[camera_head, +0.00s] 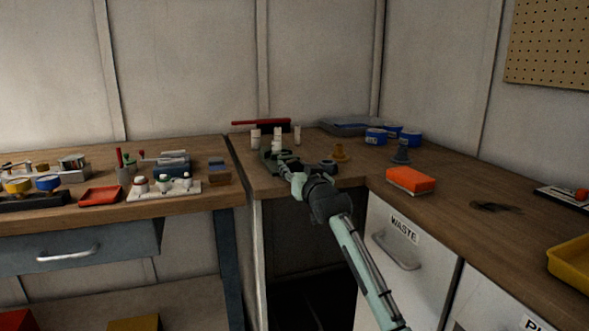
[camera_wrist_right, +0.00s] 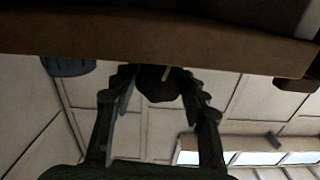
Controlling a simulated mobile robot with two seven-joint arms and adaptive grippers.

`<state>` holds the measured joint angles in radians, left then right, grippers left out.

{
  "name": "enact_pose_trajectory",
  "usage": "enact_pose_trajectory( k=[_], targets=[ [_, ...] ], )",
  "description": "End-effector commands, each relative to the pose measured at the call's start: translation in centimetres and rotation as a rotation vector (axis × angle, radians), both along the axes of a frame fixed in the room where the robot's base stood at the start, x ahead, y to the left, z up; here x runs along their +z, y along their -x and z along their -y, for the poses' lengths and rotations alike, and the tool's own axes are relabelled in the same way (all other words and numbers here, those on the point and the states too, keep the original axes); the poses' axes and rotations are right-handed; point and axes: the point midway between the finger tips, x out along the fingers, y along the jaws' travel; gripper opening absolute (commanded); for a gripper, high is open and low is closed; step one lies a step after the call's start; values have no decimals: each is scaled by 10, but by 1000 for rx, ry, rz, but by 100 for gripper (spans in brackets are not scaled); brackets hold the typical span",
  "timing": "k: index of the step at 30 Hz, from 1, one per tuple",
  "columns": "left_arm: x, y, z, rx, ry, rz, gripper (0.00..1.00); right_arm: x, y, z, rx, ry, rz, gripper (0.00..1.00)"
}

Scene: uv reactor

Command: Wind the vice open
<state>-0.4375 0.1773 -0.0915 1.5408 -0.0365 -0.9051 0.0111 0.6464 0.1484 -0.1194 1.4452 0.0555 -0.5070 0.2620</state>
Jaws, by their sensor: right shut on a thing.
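The vice (camera_head: 268,156) is a small dark green shape at the front edge of the back bench in the head view, partly hidden by my right gripper. My right gripper (camera_head: 286,166) reaches it from the front. In the right wrist view, its two fingers (camera_wrist_right: 160,82) are closed around a dark rounded part (camera_wrist_right: 158,84) with a thin pale bar, seemingly the vice handle. The jaw opening of the vice cannot be made out. My left gripper is in neither view.
An orange block (camera_head: 410,180) lies on the right bench. The left bench holds a red tray (camera_head: 100,195). A wooden edge (camera_wrist_right: 160,40) crosses the wrist view.

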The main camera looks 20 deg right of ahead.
Motion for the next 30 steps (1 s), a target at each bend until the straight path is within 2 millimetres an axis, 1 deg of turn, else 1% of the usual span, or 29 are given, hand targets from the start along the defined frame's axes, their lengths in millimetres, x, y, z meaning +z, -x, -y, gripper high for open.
enact_pose_trajectory(
  k=[8, 24, 30],
  targets=[
    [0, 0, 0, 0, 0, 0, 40, 0, 0, 0, 0, 79, 3, 15],
    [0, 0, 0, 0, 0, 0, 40, 0, 0, -1, -1, 462, 17, 15],
    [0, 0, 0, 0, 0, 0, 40, 0, 0, -1, 0, 559, 19, 15]
  ],
)
